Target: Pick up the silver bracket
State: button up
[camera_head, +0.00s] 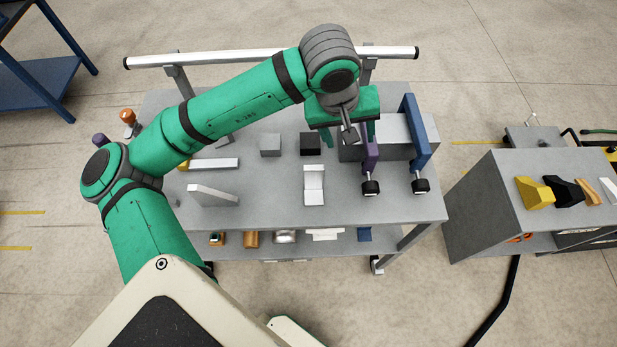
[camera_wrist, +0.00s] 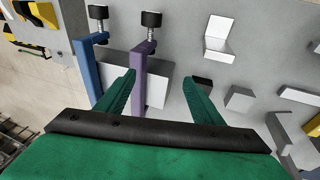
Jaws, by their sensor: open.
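A pale silver-white L-shaped bracket (camera_head: 314,185) lies on the grey table, right of its middle, with one leg flat and one raised. It also shows in the wrist view at top right of centre (camera_wrist: 218,43). My gripper (camera_head: 349,138) is open and empty above the table, behind and to the right of this bracket. I cannot tell how high the fingers are.
A blue bracket (camera_head: 415,132) stands right of the purple one. A black cube (camera_head: 310,144) and grey cube (camera_head: 270,145) lie behind the silver-white bracket; a pale angled piece (camera_head: 213,195) is left. A rail (camera_head: 215,57) runs along the table's back. The front tabletop is mostly clear.

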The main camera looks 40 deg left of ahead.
aim_at(314, 169)
jog(key=s+a+f+g, duration=0.1)
jog(key=s, duration=0.1)
jog(key=s+a+g, duration=0.1)
jog(key=s, duration=0.2)
jog(key=s+a+f+g+y, duration=0.1)
jog(key=s, duration=0.1)
jog(key=shift+s+a+f, duration=0.2)
jog(key=shift+a+f, duration=0.1)
jog(key=shift+f, duration=0.05)
jog(key=f, duration=0.5)
jog(key=shift+s+f, duration=0.1)
jog(key=shift+s, duration=0.3)
jog(key=shift+f, duration=3)
jog(key=c, duration=1.4)
jog(key=shift+r, duration=0.15)
